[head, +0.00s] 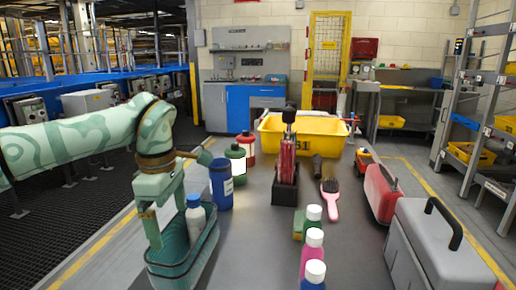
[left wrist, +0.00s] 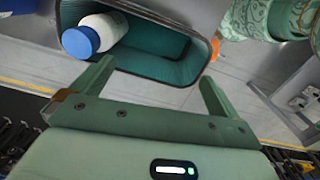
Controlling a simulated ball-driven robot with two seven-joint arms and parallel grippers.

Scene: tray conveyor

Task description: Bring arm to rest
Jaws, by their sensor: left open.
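My left gripper (head: 166,222) is open, with its fingers pointing down at the left side of the teal basket (head: 205,252). In the left wrist view the gripper (left wrist: 154,78) has a wide empty gap between its fingers, and the basket's rim (left wrist: 150,72) lies just beyond them. I cannot tell whether a finger touches the basket. A white bottle with a blue cap (head: 195,217) stands in the basket; it also shows in the left wrist view (left wrist: 100,34). My left arm comes in from the left edge. My right gripper is not in view.
A yellow bin (head: 302,140) is behind. White-capped bottles (head: 312,262), a pink brush (head: 330,200) and a grey toolbox (head: 435,250) occupy the right.

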